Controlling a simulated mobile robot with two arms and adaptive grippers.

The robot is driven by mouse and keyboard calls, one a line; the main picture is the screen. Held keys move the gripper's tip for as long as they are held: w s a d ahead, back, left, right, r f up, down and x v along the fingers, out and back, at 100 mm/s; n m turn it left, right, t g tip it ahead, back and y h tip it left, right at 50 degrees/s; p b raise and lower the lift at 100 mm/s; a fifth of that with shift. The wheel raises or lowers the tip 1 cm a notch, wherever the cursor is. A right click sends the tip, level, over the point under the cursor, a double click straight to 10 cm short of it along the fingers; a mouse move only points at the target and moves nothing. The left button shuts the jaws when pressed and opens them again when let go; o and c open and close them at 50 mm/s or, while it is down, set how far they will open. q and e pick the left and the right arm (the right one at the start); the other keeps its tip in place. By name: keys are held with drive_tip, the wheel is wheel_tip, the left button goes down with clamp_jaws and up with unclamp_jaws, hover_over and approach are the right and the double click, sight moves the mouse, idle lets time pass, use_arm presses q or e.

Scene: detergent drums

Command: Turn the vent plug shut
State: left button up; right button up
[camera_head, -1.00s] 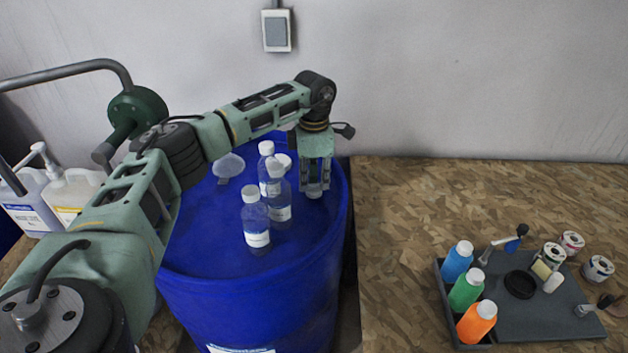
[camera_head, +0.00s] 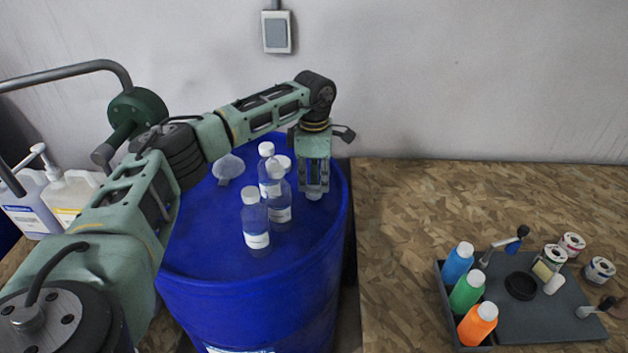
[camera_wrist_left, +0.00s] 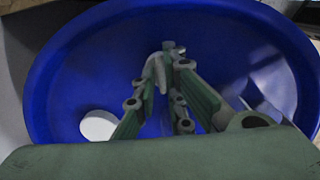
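The vent plug (camera_head: 314,195) is a small pale piece on the right part of the blue drum's top (camera_head: 205,235). My left gripper (camera_head: 314,187) points straight down over it, with its fingertips at the plug. In the left wrist view the fingers (camera_wrist_left: 172,75) stand apart, with a pale grey piece (camera_wrist_left: 155,68), seemingly the plug, between them. The fingers cover part of it, so I cannot tell whether they press on it or only stand around it. My right gripper is not in view.
Several clear bottles (camera_head: 256,225) stand on the drum left of my gripper. A pale disc-shaped piece (camera_head: 228,167) lies behind them and also shows in the wrist view (camera_wrist_left: 98,125). A grey tray (camera_head: 540,318) with coloured bottles stands on the wooden table (camera_head: 400,220), away from the drum.

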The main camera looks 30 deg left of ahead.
use_arm(q)
drive_tip(key=o, duration=0.3)
wheel_tip(320, 180, up, 12)
idle(0.6)
drive_tip(key=shift+f, duration=0.1)
idle(0.4)
